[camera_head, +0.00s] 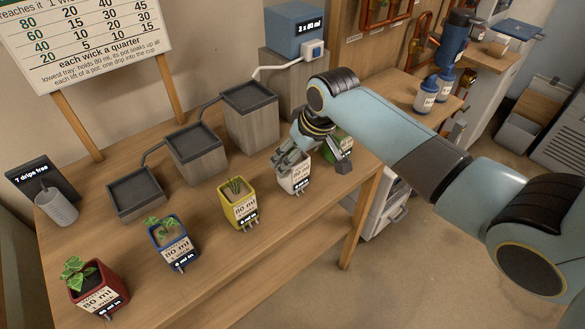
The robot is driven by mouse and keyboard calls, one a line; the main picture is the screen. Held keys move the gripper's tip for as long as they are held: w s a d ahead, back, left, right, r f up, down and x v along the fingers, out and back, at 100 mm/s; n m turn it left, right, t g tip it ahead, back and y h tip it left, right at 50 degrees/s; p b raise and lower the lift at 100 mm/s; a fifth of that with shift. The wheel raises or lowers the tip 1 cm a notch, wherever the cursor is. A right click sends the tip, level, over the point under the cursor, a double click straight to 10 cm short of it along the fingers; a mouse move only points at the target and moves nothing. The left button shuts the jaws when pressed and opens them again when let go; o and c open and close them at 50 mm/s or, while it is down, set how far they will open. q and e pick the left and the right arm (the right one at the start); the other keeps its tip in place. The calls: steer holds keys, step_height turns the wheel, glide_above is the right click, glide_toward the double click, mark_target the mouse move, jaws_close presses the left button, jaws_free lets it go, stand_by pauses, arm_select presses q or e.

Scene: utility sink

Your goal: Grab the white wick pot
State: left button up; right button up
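The white wick pot (296,180) stands upright on the wooden table, fourth in the row of pots from the left. Its label shows, but its top is mostly hidden by my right gripper (313,163). My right gripper reaches in from the right, with its fingers spread apart. One finger is over the top of the white pot and the other is to the right, in front of the green pot (348,143). I cannot tell whether a finger touches the white pot. My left gripper is not in view.
Yellow (240,209), blue (173,246) and red (97,289) pots stand to the left on the table (210,265). A grey cup (58,208) is at far left.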

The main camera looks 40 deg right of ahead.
steer(key=x, duration=0.4)
steer(key=shift+s+a+f, duration=0.2)
steer(key=shift+f, duration=0.15)
steer(key=c, duration=1.4)
